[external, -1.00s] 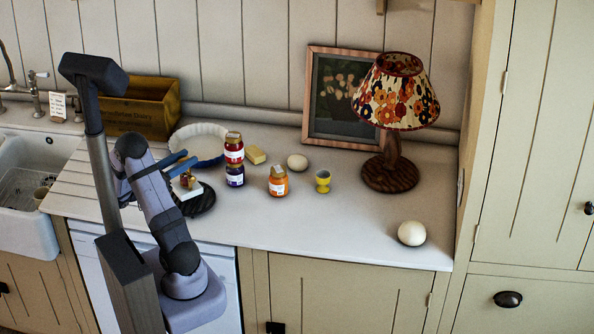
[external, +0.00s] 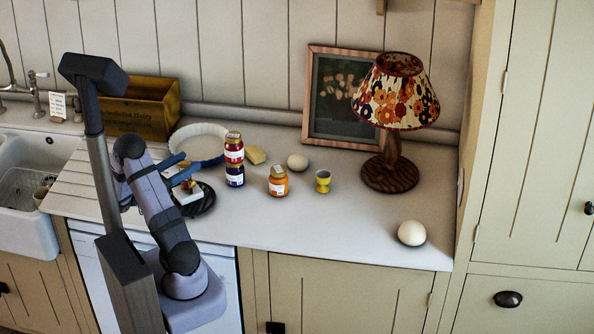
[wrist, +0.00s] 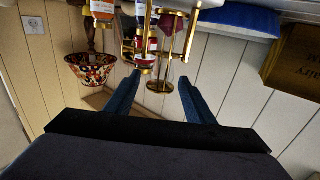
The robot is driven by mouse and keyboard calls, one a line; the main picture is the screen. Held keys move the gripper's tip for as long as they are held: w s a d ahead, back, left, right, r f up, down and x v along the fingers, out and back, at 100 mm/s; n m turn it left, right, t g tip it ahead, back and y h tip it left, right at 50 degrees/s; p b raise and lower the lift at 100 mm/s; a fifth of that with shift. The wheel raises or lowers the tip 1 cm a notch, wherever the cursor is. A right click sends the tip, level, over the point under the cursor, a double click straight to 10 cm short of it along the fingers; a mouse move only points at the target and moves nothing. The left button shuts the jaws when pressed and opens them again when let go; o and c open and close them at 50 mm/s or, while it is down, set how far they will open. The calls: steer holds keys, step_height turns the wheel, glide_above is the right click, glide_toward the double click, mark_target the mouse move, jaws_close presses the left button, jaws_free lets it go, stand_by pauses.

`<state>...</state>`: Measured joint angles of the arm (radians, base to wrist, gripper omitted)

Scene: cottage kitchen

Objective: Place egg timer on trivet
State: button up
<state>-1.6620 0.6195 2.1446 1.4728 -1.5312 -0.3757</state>
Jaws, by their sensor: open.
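The egg timer (external: 187,184), brass with a reddish part, shows partly behind my arm in the external view. In the wrist view the brass frame of the egg timer (wrist: 163,45) is just beyond the fingertips. The dark round trivet (external: 207,203) lies at the counter's front, partly hidden by my arm. The timer overlaps its left part, by a pale patch; whether it rests on the trivet is unclear. My gripper (external: 193,161) is open, its blue fingers over the timer's area.
Stacked jars (external: 234,160) stand right of the trivet, with an orange jar (external: 278,182) and yellow egg cup (external: 323,181) beyond. A fluted dish (external: 190,132) is behind. A lamp (external: 391,165) and an egg (external: 411,233) are farther right. The front middle counter is clear.

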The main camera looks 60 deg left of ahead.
steer(key=shift+s+r, duration=0.1)
steer(key=shift+r, duration=0.05)
steer(key=s+b, duration=0.2)
steer(key=s, duration=0.3)
step_height(320, 180, up, 7)
steer(key=d, duration=0.1)
steer(key=shift+w, duration=0.15)
stand_by(0.4)
